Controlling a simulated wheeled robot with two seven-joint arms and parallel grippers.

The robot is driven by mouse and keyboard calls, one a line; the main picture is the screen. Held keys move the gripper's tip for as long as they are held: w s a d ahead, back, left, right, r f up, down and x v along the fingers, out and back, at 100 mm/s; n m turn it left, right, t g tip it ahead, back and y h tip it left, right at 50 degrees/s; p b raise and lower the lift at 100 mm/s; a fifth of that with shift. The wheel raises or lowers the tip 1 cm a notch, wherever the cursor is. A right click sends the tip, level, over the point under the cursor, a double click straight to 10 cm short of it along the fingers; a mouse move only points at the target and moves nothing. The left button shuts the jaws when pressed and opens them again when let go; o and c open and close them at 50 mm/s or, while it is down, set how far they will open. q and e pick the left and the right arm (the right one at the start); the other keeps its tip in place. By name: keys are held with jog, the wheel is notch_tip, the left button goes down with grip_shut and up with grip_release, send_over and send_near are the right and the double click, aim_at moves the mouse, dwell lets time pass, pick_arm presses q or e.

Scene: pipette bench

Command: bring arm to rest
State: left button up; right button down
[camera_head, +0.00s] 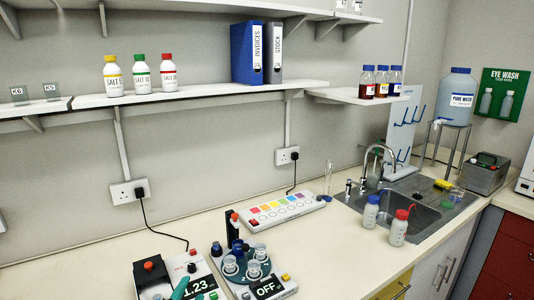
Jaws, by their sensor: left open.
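I see nothing held in the part that shows. I cannot tell whether the fingertip touches the instrument. My right gripper is not in view.
A black box with a red knob (149,280) and a device with clear cups and an OFF display (284,287) stand close by. Bare counter (345,255) lies between.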

pick_arm(q)
jog(key=s+a+f+n+g, duration=0.1)
jog(key=s+f+n+g, duration=0.4)
jog(key=s, duration=0.4)
jog(key=s+a+f+n+g+y, duration=0.1)
jog(key=s+a+f+n+g, duration=0.2)
jog(key=s+f, duration=0.45)
jog(key=s+f+n+g, duration=0.4)
jog(key=s+f+g, duration=0.15)
jog(key=s, duration=0.45)
notch_tip(320, 180, down, 30)
jog(key=s+g+b, duration=0.1)
jog(key=g+b, duration=0.1)
jog(key=b, duration=0.3)
jog(key=s+a+f+b, duration=0.1)
jog(key=s+f+b, duration=0.1)
jog(key=s+f, duration=0.6)
jog(key=s+a+f+g+b, duration=0.1)
jog(key=s+a+f+b, duration=0.1)
jog(key=s+f, duration=0.6)
notch_tip(320, 180, down, 6)
jog(key=shift+s+a+r+m+y+b, duration=0.15)
jog(key=shift+s+m+y+b, duration=0.15)
jog(key=shift+s+b, duration=0.15)
